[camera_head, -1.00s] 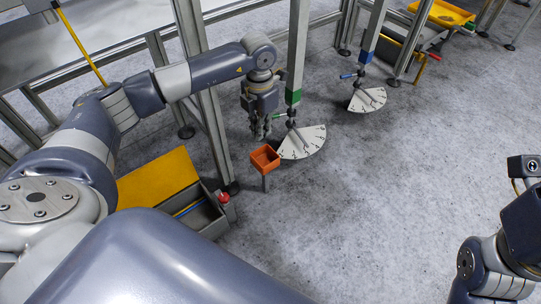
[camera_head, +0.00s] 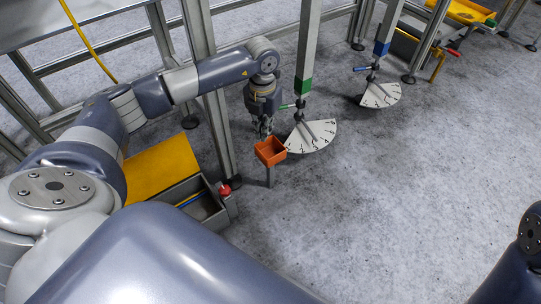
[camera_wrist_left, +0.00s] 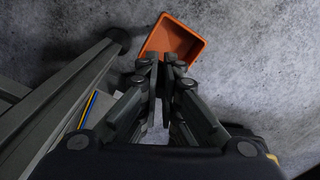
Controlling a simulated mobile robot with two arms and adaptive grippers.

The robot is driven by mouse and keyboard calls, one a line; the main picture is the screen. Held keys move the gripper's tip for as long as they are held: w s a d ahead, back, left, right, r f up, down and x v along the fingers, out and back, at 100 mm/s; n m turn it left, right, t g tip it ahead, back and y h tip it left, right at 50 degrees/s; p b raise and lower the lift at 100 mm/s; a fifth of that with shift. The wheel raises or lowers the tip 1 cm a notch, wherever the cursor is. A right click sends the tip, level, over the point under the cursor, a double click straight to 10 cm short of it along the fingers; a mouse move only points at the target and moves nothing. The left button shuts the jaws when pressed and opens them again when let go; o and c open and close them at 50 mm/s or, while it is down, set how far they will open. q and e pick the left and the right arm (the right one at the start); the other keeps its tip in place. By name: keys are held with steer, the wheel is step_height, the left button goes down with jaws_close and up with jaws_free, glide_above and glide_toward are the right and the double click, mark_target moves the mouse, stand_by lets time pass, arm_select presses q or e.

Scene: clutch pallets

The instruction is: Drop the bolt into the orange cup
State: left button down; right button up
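The orange cup (camera_head: 270,153) is a square, open-topped box on a thin post. My left gripper (camera_head: 266,133) points down just behind the cup's far rim, near its left corner. In the left wrist view the cup (camera_wrist_left: 178,38) lies just beyond the fingertips and looks empty where its inside shows. The left gripper's fingertips (camera_wrist_left: 165,62) are close together with a narrow dark gap between them. I cannot make out the bolt in either view; whether it is between the fingertips is unclear. My right gripper is out of view.
White dial fans stand by the green-marked post (camera_head: 311,136) and the blue-marked post (camera_head: 380,95). A grey bin with a yellow lid (camera_head: 162,167) and a red knob (camera_head: 224,189) lies left of the cup. The floor at right is clear.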

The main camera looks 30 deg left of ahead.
arm_select(q)
steer(key=shift+f, duration=0.3)
steer(key=c, duration=1.7)
jaws_free()
steer(key=shift+r, duration=0.1)
step_height(320, 180, up, 12)
steer(key=shift+f, duration=0.1)
